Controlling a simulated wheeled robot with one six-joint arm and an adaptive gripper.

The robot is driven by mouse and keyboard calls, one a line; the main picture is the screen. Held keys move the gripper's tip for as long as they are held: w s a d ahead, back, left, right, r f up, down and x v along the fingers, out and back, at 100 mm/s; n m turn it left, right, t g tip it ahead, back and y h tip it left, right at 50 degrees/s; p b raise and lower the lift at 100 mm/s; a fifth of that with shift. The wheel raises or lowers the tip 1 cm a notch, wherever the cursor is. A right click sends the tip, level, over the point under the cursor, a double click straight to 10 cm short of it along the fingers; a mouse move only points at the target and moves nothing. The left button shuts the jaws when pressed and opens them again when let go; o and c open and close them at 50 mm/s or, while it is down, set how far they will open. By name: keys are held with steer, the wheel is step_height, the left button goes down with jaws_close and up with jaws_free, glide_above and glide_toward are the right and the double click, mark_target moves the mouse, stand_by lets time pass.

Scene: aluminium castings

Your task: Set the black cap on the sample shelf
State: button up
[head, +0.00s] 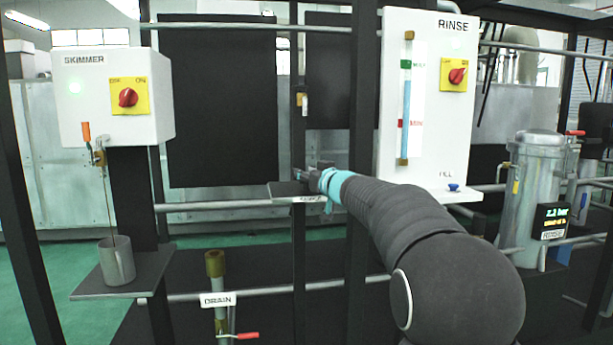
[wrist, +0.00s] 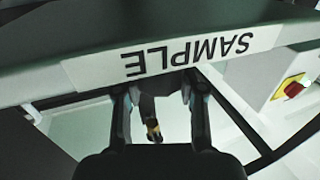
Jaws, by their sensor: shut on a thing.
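My gripper (head: 312,178) is at the sample shelf (head: 285,189), a small dark plate on the middle post, in the head view. In the wrist view the shelf's front edge, with an upside-down SAMPLE label (wrist: 188,55), crosses the upper part.
A brass tap (head: 303,99) is on the post above the shelf. The SKIMMER box (head: 112,100) and a metal cup (head: 117,262) on a lower shelf are at left. A rail (head: 225,205) runs behind.

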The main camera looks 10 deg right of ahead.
steer(key=o, duration=0.9)
steer(key=shift+r, duration=0.1)
steer(key=v, duration=1.2)
